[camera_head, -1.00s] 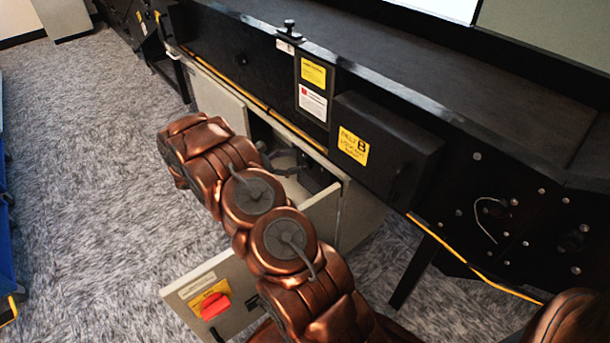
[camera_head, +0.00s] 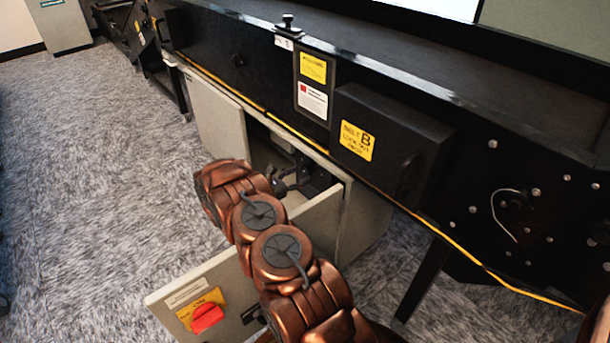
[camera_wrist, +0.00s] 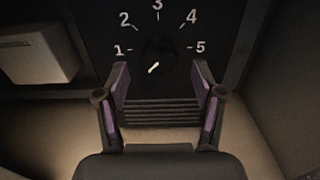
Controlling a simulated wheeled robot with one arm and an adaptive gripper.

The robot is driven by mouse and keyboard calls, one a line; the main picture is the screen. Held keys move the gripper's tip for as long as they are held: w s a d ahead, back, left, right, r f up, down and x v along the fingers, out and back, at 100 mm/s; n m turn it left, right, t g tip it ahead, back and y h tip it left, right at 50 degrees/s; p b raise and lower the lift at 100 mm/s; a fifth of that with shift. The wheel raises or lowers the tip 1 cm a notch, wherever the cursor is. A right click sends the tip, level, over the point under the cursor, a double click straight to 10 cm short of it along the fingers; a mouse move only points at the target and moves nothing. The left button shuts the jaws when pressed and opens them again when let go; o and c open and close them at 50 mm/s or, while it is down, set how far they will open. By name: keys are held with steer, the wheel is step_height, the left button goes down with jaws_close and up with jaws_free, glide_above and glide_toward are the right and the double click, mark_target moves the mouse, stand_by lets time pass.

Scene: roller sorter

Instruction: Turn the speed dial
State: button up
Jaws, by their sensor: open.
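The speed dial (camera_wrist: 159,57) is a dark round knob on a black panel in the wrist view. White numbers 1 to 5 arc around it. Its white pointer mark slants toward the lower left, below the 1. My gripper (camera_wrist: 160,78) is open, its two purple-padded fingers pointing at the panel just below the dial. I cannot tell whether the fingertips touch the panel. In the head view my gripper (camera_head: 292,183) is partly visible inside the open grey cabinet (camera_head: 222,118); the dial is hidden there.
A black box labelled B (camera_head: 385,140) juts out above right. In the wrist view a pale box (camera_wrist: 38,50) sits left of the dial and a wall (camera_wrist: 285,75) closes the right.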

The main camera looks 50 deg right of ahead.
mark_target(305, 171)
steer(key=shift+s+d+b, duration=0.15)
steer(key=shift+d+b, duration=0.25)
steer(key=shift+d, duration=1.15)
steer(key=c, duration=1.1)
